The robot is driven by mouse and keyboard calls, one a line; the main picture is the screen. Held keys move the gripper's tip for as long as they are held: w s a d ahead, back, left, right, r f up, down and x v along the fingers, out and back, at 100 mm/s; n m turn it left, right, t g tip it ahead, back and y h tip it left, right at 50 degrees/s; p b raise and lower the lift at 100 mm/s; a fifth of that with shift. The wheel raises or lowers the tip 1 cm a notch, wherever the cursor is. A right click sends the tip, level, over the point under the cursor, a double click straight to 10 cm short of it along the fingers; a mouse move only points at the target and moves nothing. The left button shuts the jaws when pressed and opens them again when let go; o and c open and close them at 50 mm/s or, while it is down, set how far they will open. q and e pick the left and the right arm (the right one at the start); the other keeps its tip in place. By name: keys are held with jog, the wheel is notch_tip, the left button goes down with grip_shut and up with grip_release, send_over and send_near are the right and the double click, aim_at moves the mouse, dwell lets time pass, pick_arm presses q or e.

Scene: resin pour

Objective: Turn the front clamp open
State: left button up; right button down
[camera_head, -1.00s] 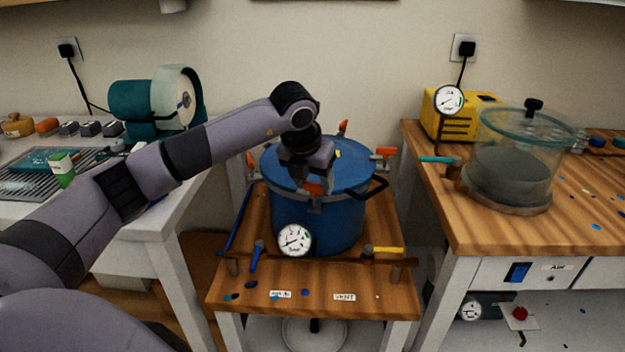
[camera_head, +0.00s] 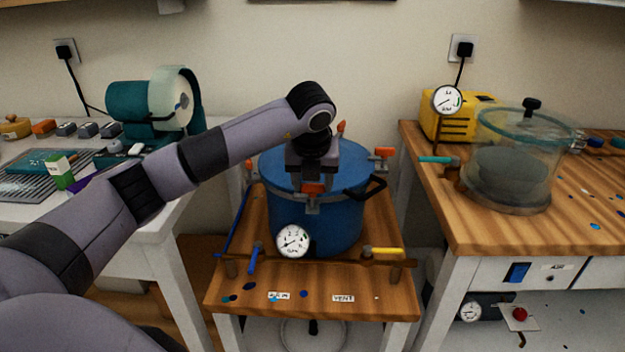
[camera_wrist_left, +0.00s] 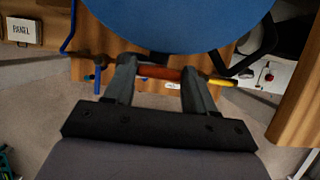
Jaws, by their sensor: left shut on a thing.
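The blue pressure pot (camera_head: 335,222) stands on the small wooden table, with its lid on and orange-handled clamps around its rim. The front clamp (camera_head: 313,188) sits at the near rim, above the gauge. My left gripper (camera_head: 312,178) reaches over the lid from the left and is at this clamp. In the left wrist view, its two fingers (camera_wrist_left: 160,80) are at the two ends of the clamp's orange-red handle (camera_wrist_left: 158,72), shut on it. The handle lies crosswise there, beside the blue lid (camera_wrist_left: 180,20). My right gripper is not in view.
A round gauge (camera_head: 293,241), a blue valve handle (camera_head: 255,258) and a yellow one (camera_head: 387,251) are at the pot's front. Other clamps, such as the right one (camera_head: 383,153), stand around the rim. A glass chamber (camera_head: 515,165) is on the right bench.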

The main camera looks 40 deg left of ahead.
pick_arm(q)
jog(key=o, duration=1)
jog(key=shift+o, duration=0.2)
jog(key=shift+r, duration=0.1)
jog(key=v, duration=0.7)
